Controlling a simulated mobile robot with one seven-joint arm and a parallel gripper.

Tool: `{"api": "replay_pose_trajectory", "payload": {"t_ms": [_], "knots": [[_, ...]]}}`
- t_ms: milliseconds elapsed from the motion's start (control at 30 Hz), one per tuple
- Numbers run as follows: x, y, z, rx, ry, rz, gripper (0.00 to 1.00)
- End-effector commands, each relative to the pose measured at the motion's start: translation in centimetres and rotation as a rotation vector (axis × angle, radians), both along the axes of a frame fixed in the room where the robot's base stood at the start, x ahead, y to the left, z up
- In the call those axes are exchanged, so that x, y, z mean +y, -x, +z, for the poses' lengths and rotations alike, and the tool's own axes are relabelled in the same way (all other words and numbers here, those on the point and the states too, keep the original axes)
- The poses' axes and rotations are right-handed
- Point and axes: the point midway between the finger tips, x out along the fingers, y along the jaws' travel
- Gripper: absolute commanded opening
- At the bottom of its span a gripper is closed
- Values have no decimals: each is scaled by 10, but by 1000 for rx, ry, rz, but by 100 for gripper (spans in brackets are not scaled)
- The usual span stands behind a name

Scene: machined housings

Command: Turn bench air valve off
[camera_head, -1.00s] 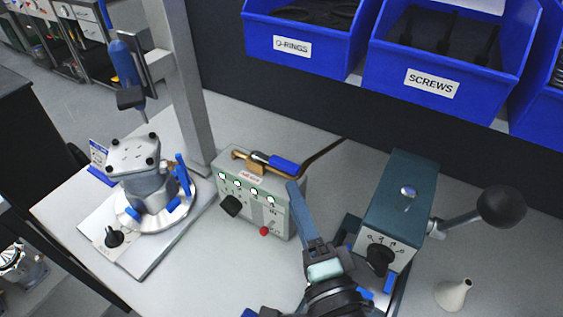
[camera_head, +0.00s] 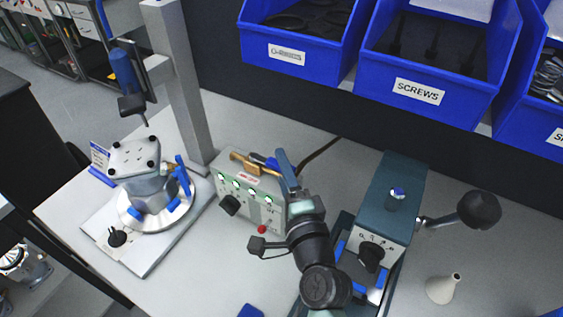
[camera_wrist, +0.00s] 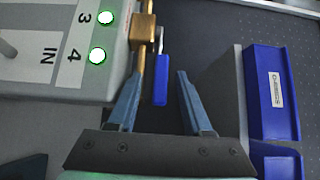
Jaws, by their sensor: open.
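The bench air valve is a brass fitting (camera_head: 244,161) with a blue lever on top of a grey-green control box (camera_head: 232,187). In the wrist view the blue lever (camera_wrist: 160,73) points along the brass pipe (camera_wrist: 142,70), away from the brass valve body (camera_wrist: 143,29). My gripper (camera_head: 283,166) is over the right end of the box and partly hides the lever in the head view. In the wrist view my gripper (camera_wrist: 160,78) is open, with the lever showing between its fingertips. A clear gap shows on the right finger's side; I see no firm contact.
A fixture with a metal housing (camera_head: 147,185) stands at the left. A teal press (camera_head: 392,200) with a black-knobbed lever is at the right, beside my arm. A pale cone (camera_head: 442,289) stands near it. Blue bins (camera_head: 425,75) hang above the back.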

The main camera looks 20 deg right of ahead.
Motion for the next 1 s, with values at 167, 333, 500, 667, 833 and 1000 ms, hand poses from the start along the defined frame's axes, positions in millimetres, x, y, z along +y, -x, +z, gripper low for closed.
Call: {"api": "replay_pose_trajectory", "payload": {"t_ms": [167,333,500,667,833,1000], "knots": [[-1,-8,0,0,0,0,50],[-1,-8,0,0,0,0,50],[-1,-8,0,0,0,0,32],[-1,-8,0,0,0,0,3],[-1,-8,0,0,0,0,0],[-1,-8,0,0,0,0,0]]}}
